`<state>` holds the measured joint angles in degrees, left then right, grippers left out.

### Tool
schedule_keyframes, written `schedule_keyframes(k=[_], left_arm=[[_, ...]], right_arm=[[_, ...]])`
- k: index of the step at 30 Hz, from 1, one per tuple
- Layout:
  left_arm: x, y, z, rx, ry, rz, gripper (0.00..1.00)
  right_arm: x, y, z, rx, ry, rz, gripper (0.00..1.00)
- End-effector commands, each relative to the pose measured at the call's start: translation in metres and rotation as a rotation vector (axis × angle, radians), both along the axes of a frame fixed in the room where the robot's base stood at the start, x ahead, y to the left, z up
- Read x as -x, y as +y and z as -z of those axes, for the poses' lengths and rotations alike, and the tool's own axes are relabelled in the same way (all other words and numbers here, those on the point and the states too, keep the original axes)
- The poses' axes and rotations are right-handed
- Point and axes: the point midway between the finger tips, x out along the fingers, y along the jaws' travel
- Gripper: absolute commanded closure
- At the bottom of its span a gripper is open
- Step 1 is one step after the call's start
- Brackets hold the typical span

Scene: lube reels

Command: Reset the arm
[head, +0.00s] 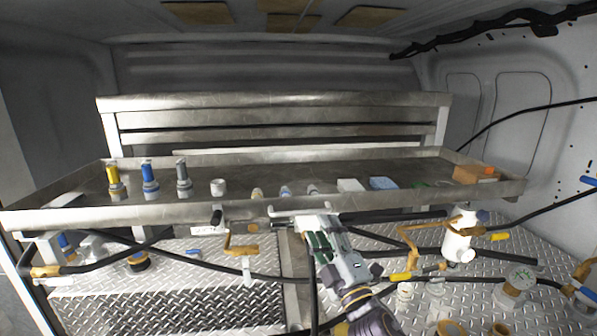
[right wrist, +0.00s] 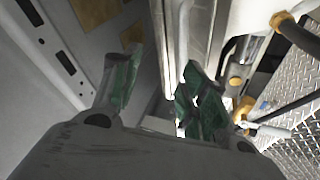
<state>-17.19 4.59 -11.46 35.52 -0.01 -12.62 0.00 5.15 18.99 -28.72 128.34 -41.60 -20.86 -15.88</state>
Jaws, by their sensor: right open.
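My right arm (head: 365,305) reaches up from the bottom of the head view. Its gripper (head: 318,241) is just below the front edge of the metal tray (head: 250,212). In the right wrist view the two green-padded fingers (right wrist: 160,92) stand apart with nothing between them. A pale vertical edge shows beyond them; I cannot tell whether a finger touches it. My left gripper is not in view.
Yellow (head: 113,180), blue (head: 149,180) and grey (head: 184,178) nozzles stand on the tray's left. A cardboard box (head: 475,174) sits at its right end.

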Motion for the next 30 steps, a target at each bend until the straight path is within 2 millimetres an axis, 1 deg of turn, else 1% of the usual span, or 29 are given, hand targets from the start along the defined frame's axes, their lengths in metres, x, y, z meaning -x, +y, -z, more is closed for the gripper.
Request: schedule_keyframes(k=[1, 3, 7, 11, 12, 14, 17, 23, 27, 29, 30], left_arm=[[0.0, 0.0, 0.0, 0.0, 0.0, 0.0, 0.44], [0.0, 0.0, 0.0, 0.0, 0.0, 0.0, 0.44], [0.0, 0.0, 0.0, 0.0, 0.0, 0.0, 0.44], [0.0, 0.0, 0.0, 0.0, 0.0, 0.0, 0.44], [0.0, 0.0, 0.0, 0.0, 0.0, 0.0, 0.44], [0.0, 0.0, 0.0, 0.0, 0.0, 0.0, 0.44], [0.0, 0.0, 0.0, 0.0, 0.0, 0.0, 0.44], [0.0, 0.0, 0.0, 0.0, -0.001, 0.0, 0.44], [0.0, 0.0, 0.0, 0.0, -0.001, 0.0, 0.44], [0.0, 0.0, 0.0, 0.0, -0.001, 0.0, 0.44], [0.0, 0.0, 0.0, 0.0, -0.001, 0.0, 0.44]], right_arm=[[-0.002, -0.009, 0.011, -0.036, 0.052, 0.021, 0.56], [-0.004, -0.023, 0.025, -0.084, 0.123, 0.053, 0.56], [-0.006, -0.046, 0.055, -0.172, 0.256, 0.112, 0.56], [-0.003, -0.067, 0.087, -0.255, 0.39, 0.171, 0.56], [-0.001, -0.073, 0.098, -0.279, 0.432, 0.189, 0.56], [0.003, -0.082, 0.113, -0.316, 0.493, 0.215, 0.56], [0.011, -0.096, 0.14, -0.375, 0.597, 0.262, 0.56], [0.037, -0.121, 0.194, -0.486, 0.806, 0.355, 0.56], [0.061, -0.134, 0.23, -0.557, 0.951, 0.421, 0.56], [0.073, -0.139, 0.244, -0.585, 1.014, 0.448, 0.56], [0.082, -0.142, 0.254, -0.602, 1.056, 0.467, 0.56]])
